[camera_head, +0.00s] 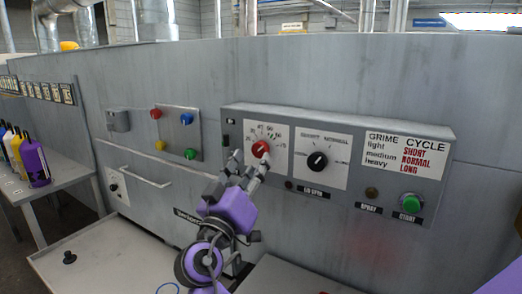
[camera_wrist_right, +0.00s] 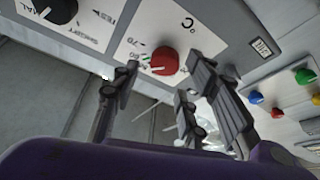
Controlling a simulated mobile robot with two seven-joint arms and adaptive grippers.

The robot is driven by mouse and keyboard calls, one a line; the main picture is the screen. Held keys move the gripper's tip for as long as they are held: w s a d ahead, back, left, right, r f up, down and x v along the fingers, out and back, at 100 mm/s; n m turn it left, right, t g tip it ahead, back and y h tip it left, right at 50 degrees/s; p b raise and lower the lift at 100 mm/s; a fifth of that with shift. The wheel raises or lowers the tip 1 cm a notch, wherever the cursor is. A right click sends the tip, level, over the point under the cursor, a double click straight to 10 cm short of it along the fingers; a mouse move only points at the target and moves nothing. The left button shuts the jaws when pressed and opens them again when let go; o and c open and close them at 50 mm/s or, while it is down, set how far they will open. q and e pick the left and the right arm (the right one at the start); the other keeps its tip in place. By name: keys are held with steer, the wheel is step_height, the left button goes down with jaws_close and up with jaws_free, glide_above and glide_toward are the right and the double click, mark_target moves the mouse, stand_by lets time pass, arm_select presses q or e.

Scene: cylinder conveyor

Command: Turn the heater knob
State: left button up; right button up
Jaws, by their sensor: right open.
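The red heater knob (camera_head: 260,149) sits on a white dial plate with temperature marks, on the left part of the grey control panel. In the right wrist view the red knob (camera_wrist_right: 165,61) shows ahead of the fingers, with a white pointer line on it. My right gripper (camera_head: 246,166) is open just in front of the knob, a little below and left of it in the head view. In the right wrist view the fingers (camera_wrist_right: 160,85) are spread apart with nothing between them, and I see no contact with the knob. My left gripper is not in view.
A black knob (camera_head: 317,161) is right of the heater dial. A green start button (camera_head: 411,202) sits at the panel's right. A box with several coloured buttons (camera_head: 180,133) is left of the panel. Bottles (camera_head: 33,162) stand on a table at far left.

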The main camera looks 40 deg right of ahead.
mark_target(261, 151)
steer(key=x, duration=0.3)
steer(key=shift+a+r+p, duration=0.1)
steer(key=shift+r+p, duration=0.05)
steer(key=shift+p, duration=0.25)
steer(key=shift+w+d, duration=0.2)
steer(key=shift+d, duration=0.25)
steer(key=shift+w, duration=0.1)
steer(key=c, duration=1)
steer(key=shift+r+n+t+y+p, duration=0.3)
steer(key=shift+n+p, duration=0.3)
steer(key=shift+n, duration=0.2)
steer(key=shift+n+t+y, duration=0.3)
steer(key=shift+n, duration=0.3)
steer(key=shift+f, duration=0.1)
steer(key=o, duration=1)
steer(key=shift+d, duration=0.1)
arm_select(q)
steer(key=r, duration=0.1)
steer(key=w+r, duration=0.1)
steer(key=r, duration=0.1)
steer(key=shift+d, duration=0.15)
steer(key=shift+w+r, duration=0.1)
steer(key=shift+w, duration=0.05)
